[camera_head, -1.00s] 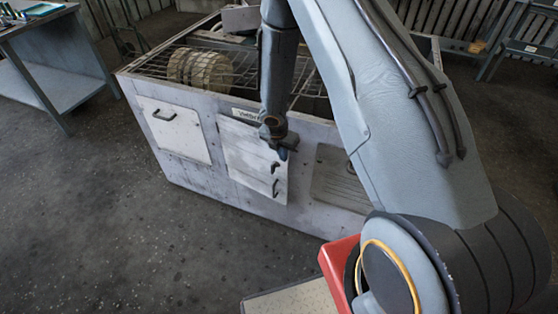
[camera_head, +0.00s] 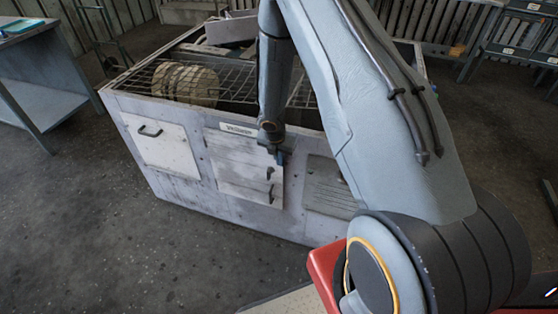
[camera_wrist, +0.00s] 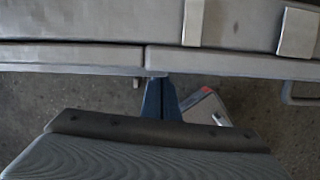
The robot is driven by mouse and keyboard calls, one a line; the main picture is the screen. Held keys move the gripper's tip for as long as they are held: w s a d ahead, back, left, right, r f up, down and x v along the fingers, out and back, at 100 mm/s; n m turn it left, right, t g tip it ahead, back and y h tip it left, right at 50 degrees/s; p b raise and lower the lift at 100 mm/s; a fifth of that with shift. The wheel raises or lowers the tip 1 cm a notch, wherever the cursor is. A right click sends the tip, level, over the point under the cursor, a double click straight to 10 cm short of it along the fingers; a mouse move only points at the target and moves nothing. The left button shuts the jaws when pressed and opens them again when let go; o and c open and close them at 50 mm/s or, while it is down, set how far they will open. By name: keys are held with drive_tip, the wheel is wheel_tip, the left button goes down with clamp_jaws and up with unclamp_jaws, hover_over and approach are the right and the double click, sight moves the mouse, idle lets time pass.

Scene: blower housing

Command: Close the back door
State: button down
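The blower housing (camera_head: 222,191) is a worn, pale grey cabinet with a mesh top. Its facing side has a left door (camera_head: 161,145) with a dark handle, a middle door (camera_head: 240,171) with dark latch and handle, and a right louvred panel (camera_head: 328,188). None stands clearly open, and I cannot tell which is the back door. My gripper (camera_head: 283,158) hangs in front of the middle door's upper right part. In the wrist view its blue fingers (camera_wrist: 161,98) are together with nothing visible between them, just off the housing's edge (camera_wrist: 75,56). I see no contact.
A ribbed round part (camera_head: 186,83) lies under the mesh. A grey table (camera_head: 28,77) stands at the left, and shelving (camera_head: 513,41) at the back right. The dark floor (camera_head: 90,240) left of and before the housing is clear. My arm hides the housing's right part.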

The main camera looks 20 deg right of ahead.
drive_tip(key=s+a+r+m+y, duration=0.1)
drive_tip(key=s+a+r+m, duration=0.2)
drive_tip(key=s+r+m, duration=0.9)
drive_tip(key=s+a+r+m+y+b, duration=0.1)
drive_tip(key=s+a+r+m, duration=0.2)
drive_tip(key=s+r+m, duration=0.9)
wheel_tip(320, 180, up, 4)
drive_tip(key=m, duration=0.3)
drive_tip(key=shift+a+f+g+b, duration=0.2)
drive_tip(key=shift+a+g+b, duration=0.1)
drive_tip(key=shift+a, duration=0.05)
idle(1.0)
